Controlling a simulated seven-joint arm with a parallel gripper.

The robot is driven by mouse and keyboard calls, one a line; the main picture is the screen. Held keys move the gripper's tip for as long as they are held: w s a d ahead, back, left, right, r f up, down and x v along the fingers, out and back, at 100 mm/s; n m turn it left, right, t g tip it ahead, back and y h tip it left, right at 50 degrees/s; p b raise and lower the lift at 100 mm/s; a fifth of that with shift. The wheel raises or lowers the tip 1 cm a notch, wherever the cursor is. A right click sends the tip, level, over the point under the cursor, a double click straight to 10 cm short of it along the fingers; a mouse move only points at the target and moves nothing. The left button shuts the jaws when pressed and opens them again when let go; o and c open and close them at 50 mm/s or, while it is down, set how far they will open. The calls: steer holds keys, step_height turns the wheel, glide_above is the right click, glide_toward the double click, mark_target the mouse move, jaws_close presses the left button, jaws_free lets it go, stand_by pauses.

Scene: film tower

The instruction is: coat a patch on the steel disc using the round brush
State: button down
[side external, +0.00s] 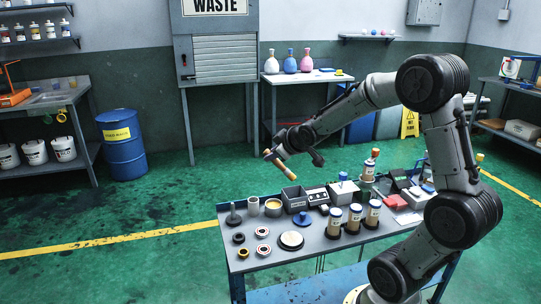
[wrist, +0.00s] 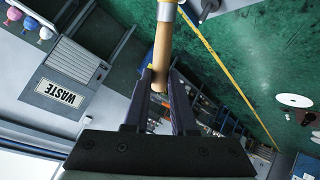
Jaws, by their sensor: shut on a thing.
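The round brush (side external: 276,165) has a pale wooden handle and is held tilted in the air above the workbench's back left part. In the wrist view its handle (wrist: 162,50) runs up between my fingers to a metal collar at the top edge; its bristles are out of that frame. My gripper (side external: 277,153) is shut on this handle; its two fingers (wrist: 160,77) also show in the wrist view. A pale round plate on a dark base (side external: 291,240), probably the steel disc, lies on the front left of the bench, below and apart from the brush. I cannot make out any coating on it.
Open air surrounds the brush.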

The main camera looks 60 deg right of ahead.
steer(key=shift+s+d+r+t, duration=0.15)
steer(key=shift+s+d+t, duration=0.25)
steer(key=shift+s, duration=0.1)
steer(key=s+r+n+t, duration=0.1)
steer(key=s+r+t, duration=0.1)
steer(key=s+t, duration=0.15)
step_height(320, 180, down, 24)
steer(key=h, duration=0.1)
steer(key=shift+s+h, duration=0.25)
steer(key=shift+h, duration=0.05)
steer(key=shift+f+t, duration=0.25)
steer(key=shift+f, duration=0.55)
stand_by(0.7)
steer(key=shift+w+a, duration=2.3)
steer(key=shift+s+d+f, duration=0.15)
steer(key=shift+s+d, duration=1)
steer(key=shift+s, duration=0.1)
steer(key=shift+s+d+f, duration=0.1)
steer(key=shift+s+d, duration=1)
steer(key=shift+s, duration=0.1)
